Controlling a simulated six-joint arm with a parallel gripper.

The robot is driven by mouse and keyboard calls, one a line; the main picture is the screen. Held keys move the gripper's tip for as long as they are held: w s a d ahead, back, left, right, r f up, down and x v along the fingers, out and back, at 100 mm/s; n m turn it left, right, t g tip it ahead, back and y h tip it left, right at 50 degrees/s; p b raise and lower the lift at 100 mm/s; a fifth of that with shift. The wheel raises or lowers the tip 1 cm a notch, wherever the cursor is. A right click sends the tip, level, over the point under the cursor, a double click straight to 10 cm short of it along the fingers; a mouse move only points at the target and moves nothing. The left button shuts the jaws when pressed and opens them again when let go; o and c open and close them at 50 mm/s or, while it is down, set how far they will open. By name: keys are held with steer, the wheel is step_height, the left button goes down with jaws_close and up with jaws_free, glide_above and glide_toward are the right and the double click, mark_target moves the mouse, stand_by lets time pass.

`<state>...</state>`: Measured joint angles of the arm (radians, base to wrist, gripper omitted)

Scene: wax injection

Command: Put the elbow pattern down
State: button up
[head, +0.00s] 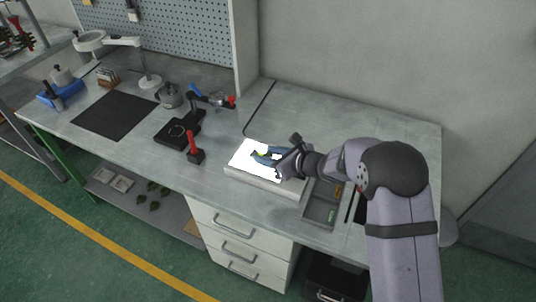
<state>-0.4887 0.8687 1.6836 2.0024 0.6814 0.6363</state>
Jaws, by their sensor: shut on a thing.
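My gripper (268,156) is over the bright white panel (246,166) of a low box on the right half of the bench. It is shut on the elbow pattern, which seems to be the small blue and yellow-green piece (262,154) at its fingertips. The fingers hide part of the piece. I cannot tell whether the piece touches the panel or hangs just above it.
A red-handled clamp device (194,150) stands to the left. A black mat (115,117) and magnifier lamp (150,81) are farther left. The bench behind the panel (340,125) is clear.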

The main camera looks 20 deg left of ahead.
steer(key=shift+f, duration=0.2)
steer(key=o, duration=1.1)
steer(key=shift+c, duration=0.2)
steer(key=shift+r, duration=0.15)
steer(key=shift+r, duration=0.15)
steer(key=shift+d+r, duration=0.1)
steer(key=shift+d, duration=0.25)
steer(key=b+v, duration=0.2)
steer(key=v, duration=0.9)
steer(key=shift+s, duration=0.1)
